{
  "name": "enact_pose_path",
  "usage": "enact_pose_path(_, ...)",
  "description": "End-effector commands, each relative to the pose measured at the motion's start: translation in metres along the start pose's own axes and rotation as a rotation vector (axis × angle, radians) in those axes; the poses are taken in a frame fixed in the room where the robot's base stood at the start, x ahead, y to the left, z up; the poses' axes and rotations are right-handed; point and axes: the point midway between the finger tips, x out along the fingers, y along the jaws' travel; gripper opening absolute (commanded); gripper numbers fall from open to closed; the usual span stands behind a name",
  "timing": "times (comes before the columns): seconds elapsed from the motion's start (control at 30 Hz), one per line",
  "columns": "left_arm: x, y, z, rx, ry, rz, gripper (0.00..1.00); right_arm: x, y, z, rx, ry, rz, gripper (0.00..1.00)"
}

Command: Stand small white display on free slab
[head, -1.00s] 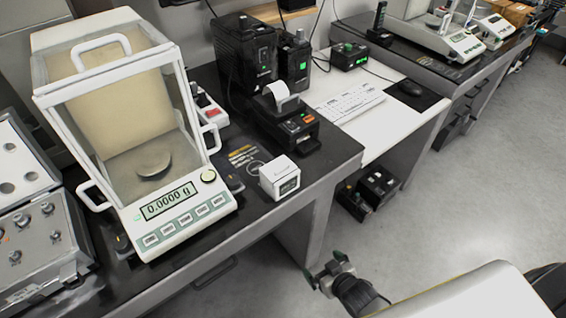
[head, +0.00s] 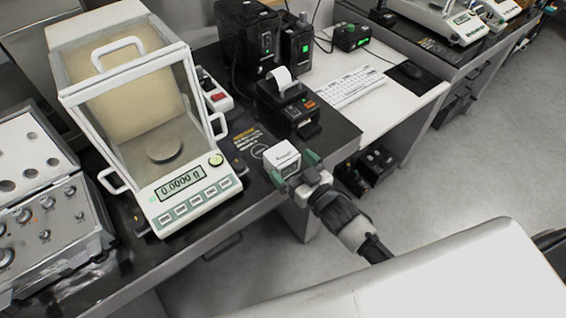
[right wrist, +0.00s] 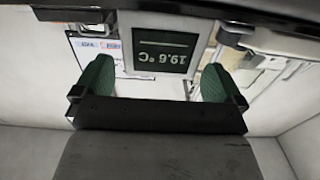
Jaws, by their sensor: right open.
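The small white display (head: 284,154) is a white cube with a dark screen on its front, standing near the front edge of the dark tabletop (head: 332,143), right of the balance. In the right wrist view its screen (right wrist: 163,56) reads 19.6 °C upside down. My right gripper (head: 296,168) is open at the display's front, its green finger pads to either side of it. In the right wrist view the gripper (right wrist: 154,80) shows a gap beside each pad. I cannot tell which surface is the free slab. My left gripper is not in view.
A glass-walled balance (head: 189,195) reading 0.0000 g stands left of the display. A black printer (head: 289,109) stands behind it. A white desk with a keyboard (head: 349,86) adjoins on the right; more balances stand beyond.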

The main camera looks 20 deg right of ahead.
Motion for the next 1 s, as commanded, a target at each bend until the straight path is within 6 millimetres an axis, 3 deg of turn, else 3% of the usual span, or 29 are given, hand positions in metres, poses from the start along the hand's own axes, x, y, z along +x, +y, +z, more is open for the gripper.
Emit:
enact_pose_path(0.2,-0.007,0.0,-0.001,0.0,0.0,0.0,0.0,0.033,0.0,0.001,0.0,0.002,0.001,1.0)
enact_pose_path(0.53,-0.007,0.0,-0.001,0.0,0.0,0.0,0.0,0.04,-0.001,0.003,0.0,0.0,0.0,0.98)
enact_pose_path(0.87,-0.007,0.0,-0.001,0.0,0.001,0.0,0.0,0.04,0.0,0.002,0.0,0.002,0.0,0.48)
enact_pose_path(1.0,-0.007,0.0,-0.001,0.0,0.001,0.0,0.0,0.039,0.0,0.002,0.0,0.002,0.0,0.47)
